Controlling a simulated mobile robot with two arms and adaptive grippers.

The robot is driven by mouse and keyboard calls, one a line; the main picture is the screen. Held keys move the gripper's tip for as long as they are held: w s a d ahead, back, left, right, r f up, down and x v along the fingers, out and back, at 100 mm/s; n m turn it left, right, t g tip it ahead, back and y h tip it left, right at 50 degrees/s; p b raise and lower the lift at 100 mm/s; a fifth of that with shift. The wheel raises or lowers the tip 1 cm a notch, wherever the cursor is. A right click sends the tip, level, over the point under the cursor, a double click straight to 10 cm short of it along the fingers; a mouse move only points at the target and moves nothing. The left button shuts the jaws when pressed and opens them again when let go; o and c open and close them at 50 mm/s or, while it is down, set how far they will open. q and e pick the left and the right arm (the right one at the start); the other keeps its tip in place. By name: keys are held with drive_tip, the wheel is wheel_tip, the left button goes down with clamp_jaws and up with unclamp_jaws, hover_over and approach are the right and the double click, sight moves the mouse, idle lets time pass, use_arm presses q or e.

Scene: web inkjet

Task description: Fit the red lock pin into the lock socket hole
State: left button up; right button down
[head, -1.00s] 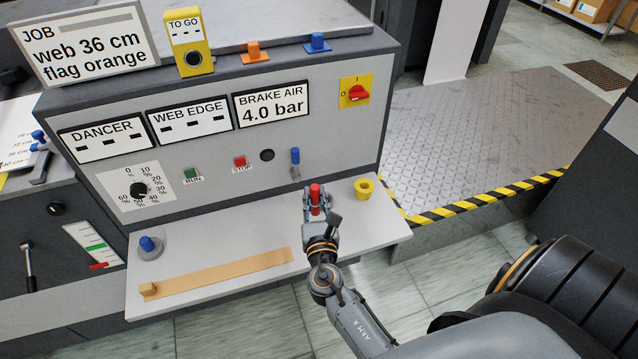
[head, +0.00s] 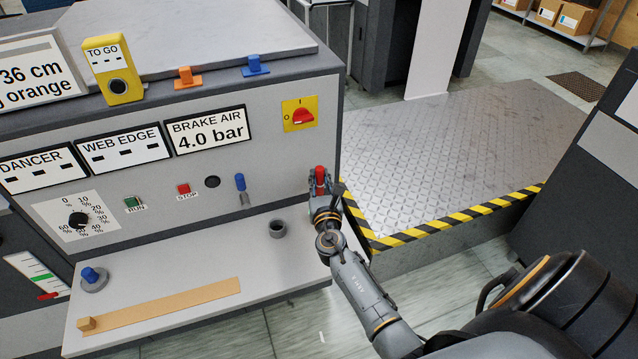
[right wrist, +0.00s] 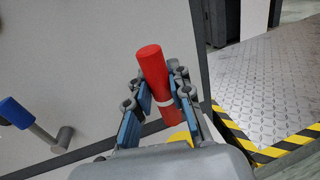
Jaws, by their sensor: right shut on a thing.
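The red lock pin (head: 320,174) stands nearly upright in my right gripper (head: 320,188), at the right end of the machine's ledge. In the right wrist view the pin (right wrist: 152,66), with a white band, sits between the two blue-padded fingers, which are shut on it. A yellow piece, apparently the lock socket (right wrist: 181,138), shows partly below the pin's lower end. Its hole is hidden, and I cannot tell whether the pin tip is above it or in it. The head view hides this piece behind my gripper. My left gripper is not in view.
A grey ring holder (head: 277,228) stands empty on the ledge (head: 200,262), left of my gripper. A blue lever (head: 240,183) sticks out of the panel. A tan strip (head: 165,304) and a blue knob (head: 90,274) are further left. A striped platform edge (head: 450,218) is to the right.

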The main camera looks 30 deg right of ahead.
sight(319, 194)
drive_tip(key=shift+a, duration=0.15)
drive_tip(key=shift+f+b, duration=1.35)
drive_tip(key=shift+f, duration=0.05)
wheel_tip(319, 194, down, 2)
drive_tip(key=shift+f+b, duration=0.2)
drive_tip(key=shift+b, duration=0.95)
drive_tip(key=shift+f+b, duration=0.3)
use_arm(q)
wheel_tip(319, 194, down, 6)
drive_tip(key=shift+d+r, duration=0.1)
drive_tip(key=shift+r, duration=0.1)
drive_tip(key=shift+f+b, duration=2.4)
use_arm(e)
drive_tip(key=shift+f, duration=2.5)
